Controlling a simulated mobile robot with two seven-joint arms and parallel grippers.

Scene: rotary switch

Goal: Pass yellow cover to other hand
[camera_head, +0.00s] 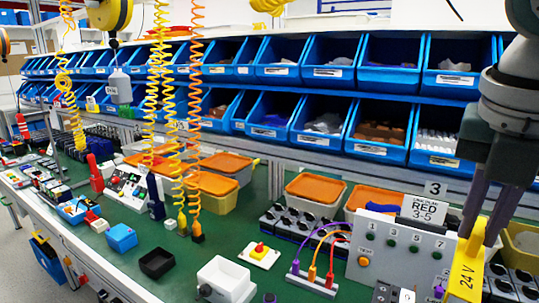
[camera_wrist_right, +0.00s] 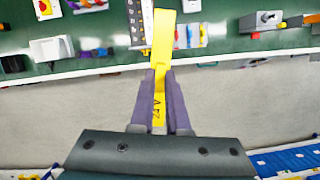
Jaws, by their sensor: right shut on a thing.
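The yellow cover (camera_head: 466,272), a long flat strip marked "24 V", is held in my right gripper (camera_head: 484,220) at the right of the head view. It hangs tilted downward, in front of the grey panel's right side. In the right wrist view, the purple fingers of my right gripper (camera_wrist_right: 160,80) are closed on both sides of the yellow cover (camera_wrist_right: 163,40). The cover sticks out past the fingertips over the bench edge area. My left gripper is in neither view.
A grey panel (camera_head: 395,262) with numbered green buttons and a "RED 3-5" card (camera_head: 425,209) stands left of the cover. A white box (camera_head: 227,280), a black tray (camera_head: 156,263) and a blue box (camera_head: 121,238) sit on the green bench. Blue bins (camera_head: 385,138) line the back.

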